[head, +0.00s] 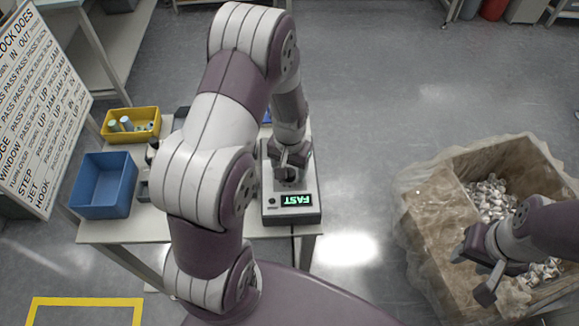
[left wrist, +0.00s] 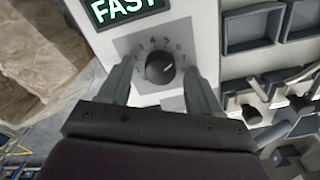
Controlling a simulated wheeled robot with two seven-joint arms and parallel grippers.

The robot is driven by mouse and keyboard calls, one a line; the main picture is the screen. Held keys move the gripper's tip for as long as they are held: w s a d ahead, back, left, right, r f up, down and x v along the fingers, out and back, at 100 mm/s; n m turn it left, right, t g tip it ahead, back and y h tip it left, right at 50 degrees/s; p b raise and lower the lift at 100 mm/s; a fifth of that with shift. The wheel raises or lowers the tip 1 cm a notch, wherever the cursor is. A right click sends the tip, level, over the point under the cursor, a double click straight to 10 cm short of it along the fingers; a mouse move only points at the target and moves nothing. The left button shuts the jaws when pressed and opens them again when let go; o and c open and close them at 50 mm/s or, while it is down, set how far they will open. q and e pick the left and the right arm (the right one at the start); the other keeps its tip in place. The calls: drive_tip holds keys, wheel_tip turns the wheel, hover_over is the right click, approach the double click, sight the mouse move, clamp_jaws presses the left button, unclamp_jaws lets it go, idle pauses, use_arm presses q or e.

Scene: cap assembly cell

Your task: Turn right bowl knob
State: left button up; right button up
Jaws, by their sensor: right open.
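The knob (left wrist: 160,67) is round and black, on a grey dial with printed numbers. My left gripper (head: 289,173) is over this box. In the left wrist view its two fingers stand apart, one on each side of the knob, with a visible gap to it. In the head view the gripper hides the knob. My right gripper (head: 472,272) is open, above the large bin at the right, away from the knob.
The control box stands on a white table (head: 112,232). A blue bin (head: 104,185) and a yellow bin (head: 131,125) with small cylinders are at its left. The large lined bin (head: 425,205) holds shiny metal parts. Open floor lies between table and lined bin.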

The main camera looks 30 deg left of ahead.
sight(290, 171)
use_arm(q)
wheel_tip(290, 171, up, 13)
drive_tip(key=shift+f, duration=0.15)
idle(0.4)
drive_tip(key=s+d+m+t, duration=0.1)
drive_tip(key=s+d, duration=0.4)
drive_tip(key=s, duration=0.4)
drive_tip(key=shift+s+d+f, duration=0.15)
drive_tip(key=shift+d, duration=0.15)
idle(0.9)
